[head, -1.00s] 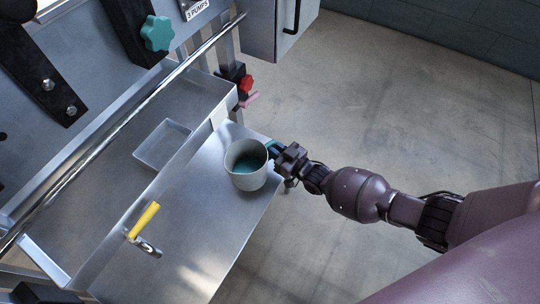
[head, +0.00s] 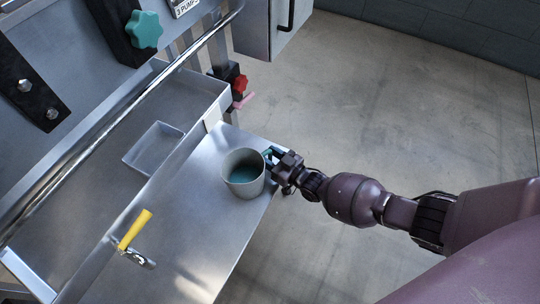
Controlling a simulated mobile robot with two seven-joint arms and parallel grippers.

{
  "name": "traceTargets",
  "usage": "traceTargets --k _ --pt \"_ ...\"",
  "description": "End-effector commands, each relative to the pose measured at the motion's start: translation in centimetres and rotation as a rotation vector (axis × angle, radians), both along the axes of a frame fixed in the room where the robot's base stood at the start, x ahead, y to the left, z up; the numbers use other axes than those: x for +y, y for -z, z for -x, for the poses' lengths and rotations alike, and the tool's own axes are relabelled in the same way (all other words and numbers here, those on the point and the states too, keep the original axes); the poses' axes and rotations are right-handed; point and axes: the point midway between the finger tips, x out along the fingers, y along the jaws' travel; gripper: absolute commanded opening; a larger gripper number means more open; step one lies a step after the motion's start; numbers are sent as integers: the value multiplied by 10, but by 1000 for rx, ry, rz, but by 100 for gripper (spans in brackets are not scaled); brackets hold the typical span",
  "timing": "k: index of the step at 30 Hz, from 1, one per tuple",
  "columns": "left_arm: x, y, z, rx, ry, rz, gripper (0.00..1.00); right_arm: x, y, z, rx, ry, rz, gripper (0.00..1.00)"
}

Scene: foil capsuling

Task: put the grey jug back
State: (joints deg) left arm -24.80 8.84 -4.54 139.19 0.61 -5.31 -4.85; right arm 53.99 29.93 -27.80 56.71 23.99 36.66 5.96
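The grey jug (head: 244,180) stands upright on the metal side shelf (head: 190,240), close to the shelf's right edge. Its inside looks teal, and I cannot tell whether that is liquid or lining. A teal handle is on its right side. My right gripper (head: 272,160) is at that handle, with its fingers around it. The fingertips are small and partly hidden by the handle and jug, but they look closed on it. My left gripper is not in view.
A metal trough (head: 95,165) with a shallow square tray (head: 153,148) lies left of the shelf. A yellow-handled valve (head: 134,230) sticks out over the shelf. A red knob (head: 240,83) and pink lever (head: 243,101) are behind the jug. The shelf's front is clear.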

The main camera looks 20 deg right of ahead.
Motion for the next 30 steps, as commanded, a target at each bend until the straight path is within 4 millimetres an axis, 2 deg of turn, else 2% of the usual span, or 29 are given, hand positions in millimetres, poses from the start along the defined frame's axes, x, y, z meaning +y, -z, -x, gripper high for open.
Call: traceTargets --k 12,17,30 --pt "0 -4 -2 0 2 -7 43 -1 -7 0 -3 0 1 39" --pt "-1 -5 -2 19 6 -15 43 -12 -7 21 -2 1 2 39" --pt "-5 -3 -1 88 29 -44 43 -47 -6 91 -1 1 0 39"
